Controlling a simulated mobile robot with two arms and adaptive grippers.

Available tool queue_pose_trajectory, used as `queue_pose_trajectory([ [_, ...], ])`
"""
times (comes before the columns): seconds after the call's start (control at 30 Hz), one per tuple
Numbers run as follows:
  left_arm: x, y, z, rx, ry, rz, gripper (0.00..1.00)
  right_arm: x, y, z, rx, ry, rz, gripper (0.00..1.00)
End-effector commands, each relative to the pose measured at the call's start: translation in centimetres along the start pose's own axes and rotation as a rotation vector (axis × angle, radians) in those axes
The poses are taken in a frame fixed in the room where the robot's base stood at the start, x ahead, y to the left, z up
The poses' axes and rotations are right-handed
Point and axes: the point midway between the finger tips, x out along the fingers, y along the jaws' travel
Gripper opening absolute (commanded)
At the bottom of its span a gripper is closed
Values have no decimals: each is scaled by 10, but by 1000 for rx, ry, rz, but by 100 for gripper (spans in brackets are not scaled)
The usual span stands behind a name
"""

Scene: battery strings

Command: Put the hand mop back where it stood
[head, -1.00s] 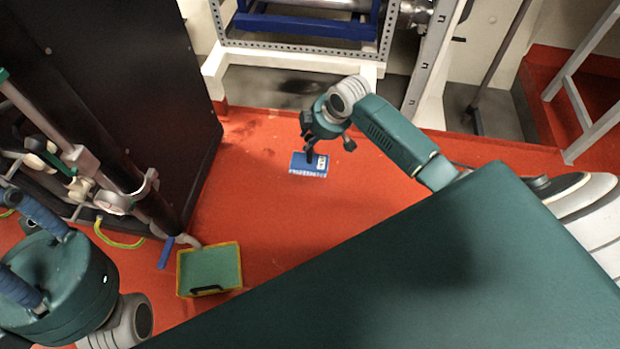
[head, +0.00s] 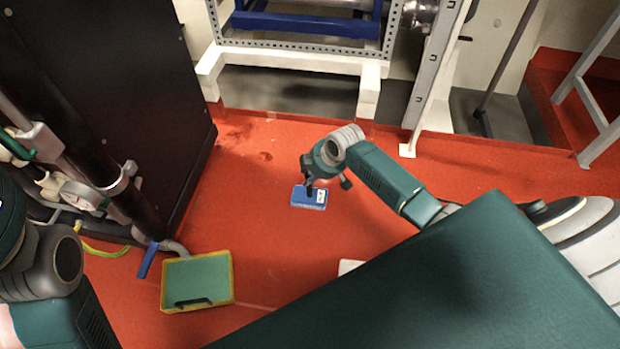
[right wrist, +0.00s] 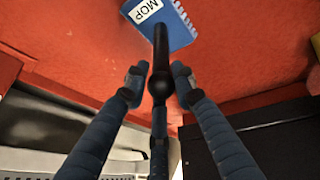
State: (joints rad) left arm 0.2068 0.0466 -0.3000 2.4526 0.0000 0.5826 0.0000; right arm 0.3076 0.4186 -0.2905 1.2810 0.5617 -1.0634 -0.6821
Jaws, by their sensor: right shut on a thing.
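The hand mop (head: 309,198) is a small blue block with a white label and a pale fringe, over the red floor (head: 270,235). In the right wrist view the blue head (right wrist: 176,24) reads "MOP", and its black handle (right wrist: 160,52) runs back between my fingers. My right gripper (head: 309,181) is shut on that handle; it also shows in the right wrist view (right wrist: 159,84). I cannot tell whether the mop head touches the floor. My left arm shows at the left edge of the head view, but its fingers are out of view.
A yellow-rimmed tray (head: 231,274) with a green inside and black handle lies lower left. A white flat thing (head: 348,266) is partly hidden by my body. A black cabinet (head: 130,90) with pipes stands left, a white frame (head: 290,62) behind. Red floor between is clear.

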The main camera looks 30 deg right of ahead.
Motion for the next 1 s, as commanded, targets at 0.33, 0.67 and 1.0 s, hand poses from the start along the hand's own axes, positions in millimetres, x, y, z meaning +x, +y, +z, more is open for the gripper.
queue_pose_trajectory([
  [0.33,1,0,-1,0,3,1,24,2,0,0,0,2,2,1],
  [0.67,1,0,-1,0,4,2,24,3,0,1,-1,1,1,44],
  [1.0,-2,-4,8,-5,-46,-16,24,-25,2,-1,-2,0,2,44],
])
